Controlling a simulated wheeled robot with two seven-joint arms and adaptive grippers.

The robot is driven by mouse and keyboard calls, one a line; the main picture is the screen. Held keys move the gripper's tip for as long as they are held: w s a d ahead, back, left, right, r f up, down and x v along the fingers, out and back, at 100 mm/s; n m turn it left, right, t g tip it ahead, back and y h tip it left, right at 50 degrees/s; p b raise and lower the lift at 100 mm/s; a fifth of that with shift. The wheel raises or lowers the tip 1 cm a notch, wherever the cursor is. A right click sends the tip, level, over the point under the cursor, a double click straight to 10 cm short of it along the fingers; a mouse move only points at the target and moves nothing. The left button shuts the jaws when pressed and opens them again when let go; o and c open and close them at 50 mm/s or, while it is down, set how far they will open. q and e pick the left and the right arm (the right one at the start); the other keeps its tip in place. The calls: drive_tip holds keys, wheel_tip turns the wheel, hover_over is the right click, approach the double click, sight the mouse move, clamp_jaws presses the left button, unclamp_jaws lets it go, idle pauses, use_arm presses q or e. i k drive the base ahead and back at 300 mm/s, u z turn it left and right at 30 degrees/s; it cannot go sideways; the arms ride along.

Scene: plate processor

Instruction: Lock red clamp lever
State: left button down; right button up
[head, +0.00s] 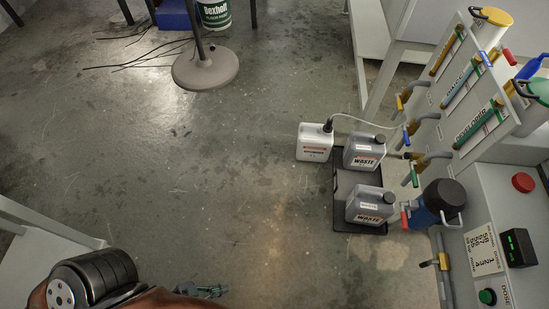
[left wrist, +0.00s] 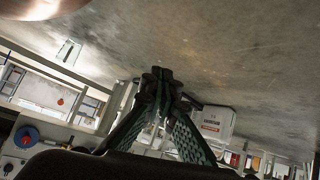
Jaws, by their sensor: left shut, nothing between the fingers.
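A lever with a red end (head: 404,219) sits low on the plate processor at the right, beside a blue cylinder with a dark cap (head: 440,200). Another red-tipped part (head: 509,57) shows higher up on the tube rack. I cannot tell from here which is the clamp lever or whether it is locked. My left gripper (head: 208,291) is at the bottom left of the head view, over the floor and far from both red parts. In the left wrist view its fingertips (left wrist: 160,78) meet, shut and empty. My right gripper is not in view.
A black tray (head: 341,221) on the floor holds grey waste jugs (head: 364,151); a white jug (head: 314,142) stands beside it. Yellow, blue and green levers line the rack. A round stand base (head: 205,68) is at the back. The middle floor is clear.

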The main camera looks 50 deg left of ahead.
sight(403, 214)
drive_tip(key=z, duration=0.05)
drive_tip(key=k, duration=0.65)
drive_tip(key=u, duration=0.75)
drive_tip(key=i, duration=1)
drive_tip(key=u, duration=0.05)
